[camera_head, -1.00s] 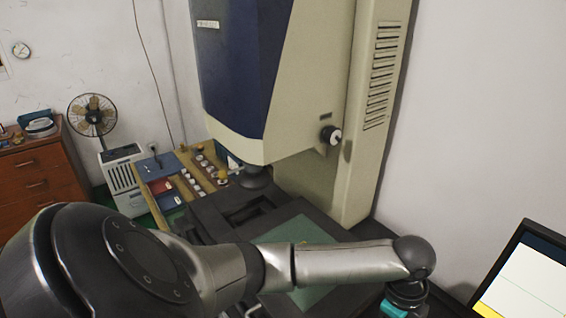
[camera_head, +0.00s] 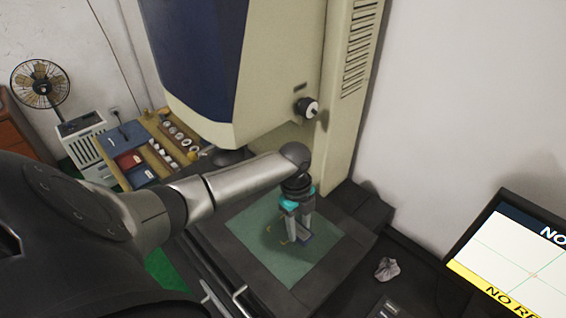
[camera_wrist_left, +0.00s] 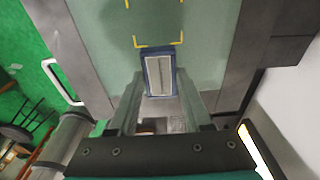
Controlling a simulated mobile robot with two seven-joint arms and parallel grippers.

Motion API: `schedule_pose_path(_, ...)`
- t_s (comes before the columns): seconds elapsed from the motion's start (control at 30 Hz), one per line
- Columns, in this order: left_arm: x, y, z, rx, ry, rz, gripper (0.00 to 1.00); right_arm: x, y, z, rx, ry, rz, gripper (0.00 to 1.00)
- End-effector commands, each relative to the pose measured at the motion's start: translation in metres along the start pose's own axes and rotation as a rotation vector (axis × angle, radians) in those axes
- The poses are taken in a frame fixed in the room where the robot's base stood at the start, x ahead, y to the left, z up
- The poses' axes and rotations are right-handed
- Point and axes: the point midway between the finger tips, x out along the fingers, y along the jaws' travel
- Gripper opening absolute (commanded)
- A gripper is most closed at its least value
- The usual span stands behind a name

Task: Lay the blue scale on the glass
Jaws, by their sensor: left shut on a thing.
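My left gripper (camera_head: 298,228) reaches in from the left and points down over the green glass (camera_head: 262,258) of the measuring machine's stage. It is shut on the blue scale (camera_head: 304,240), a small flat bar with a blue frame. In the left wrist view the blue scale (camera_wrist_left: 160,74) shows a pale graduated face, held between the two fingers (camera_wrist_left: 157,100). I cannot tell whether the scale touches the glass. My right gripper is not in view.
The machine's large blue and cream head (camera_head: 215,70) hangs over the stage's back left. A dark frame (camera_head: 345,250) borders the glass. A monitor (camera_head: 515,265) stands at the right, with a crumpled cloth (camera_head: 387,269) nearby. A wooden tray of parts (camera_head: 165,140) lies behind.

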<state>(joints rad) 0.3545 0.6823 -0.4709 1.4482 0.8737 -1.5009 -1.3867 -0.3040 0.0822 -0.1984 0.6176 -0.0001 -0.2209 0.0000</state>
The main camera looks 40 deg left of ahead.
Motion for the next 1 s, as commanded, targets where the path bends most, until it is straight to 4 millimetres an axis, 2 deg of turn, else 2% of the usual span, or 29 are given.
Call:
schedule_pose_path(0.03,-0.003,0.000,0.013,-0.005,-0.003,0.000,0.00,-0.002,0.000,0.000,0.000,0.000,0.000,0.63)
schedule_pose_path(0.1,-0.004,0.000,0.026,-0.003,-0.001,0.000,0.00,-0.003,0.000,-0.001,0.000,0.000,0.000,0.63)
schedule_pose_path(0.43,-0.005,0.000,0.058,-0.003,0.000,0.000,0.00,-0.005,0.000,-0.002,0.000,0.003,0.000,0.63)
schedule_pose_path(0.6,0.020,0.000,0.058,-0.001,0.002,0.000,0.00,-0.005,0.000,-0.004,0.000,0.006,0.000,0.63)
schedule_pose_path(0.7,0.026,0.000,0.059,0.000,0.000,0.000,0.00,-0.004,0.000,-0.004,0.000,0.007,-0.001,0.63)
schedule_pose_path(1.0,0.028,-0.001,0.059,0.001,-0.001,-0.002,0.00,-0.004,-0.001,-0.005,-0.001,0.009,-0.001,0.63)
